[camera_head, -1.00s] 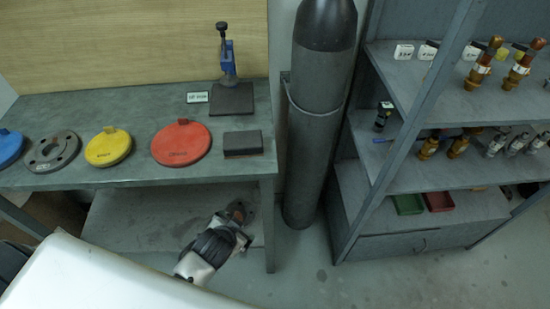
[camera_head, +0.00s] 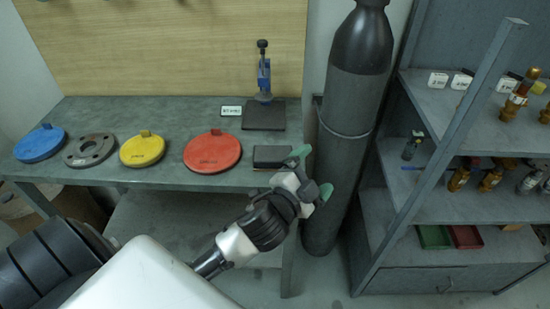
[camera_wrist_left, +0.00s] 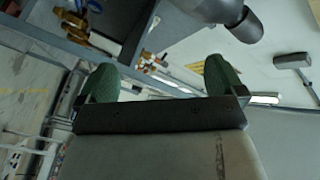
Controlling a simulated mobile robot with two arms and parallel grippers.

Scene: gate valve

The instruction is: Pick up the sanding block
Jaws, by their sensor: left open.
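The sanding block appears to be the dark flat block (camera_head: 268,157) at the right front end of the workbench. Its right end is partly hidden behind my gripper in the head view. My left gripper (camera_head: 312,173) is just right of the block, at the bench's right edge, with its green fingertips spread apart. In the left wrist view the gripper (camera_wrist_left: 161,80) is open, with nothing between its fingers, and the block is not identifiable there. I cannot tell whether a fingertip touches the block. My right gripper is not in view.
On the workbench (camera_head: 190,112) lie a red disc (camera_head: 212,151), a yellow disc (camera_head: 142,150), a grey flange (camera_head: 90,151) and a blue disc (camera_head: 40,143). A blue stand (camera_head: 264,112) is behind the block. A tall gas cylinder (camera_head: 345,130) stands close to my gripper's right.

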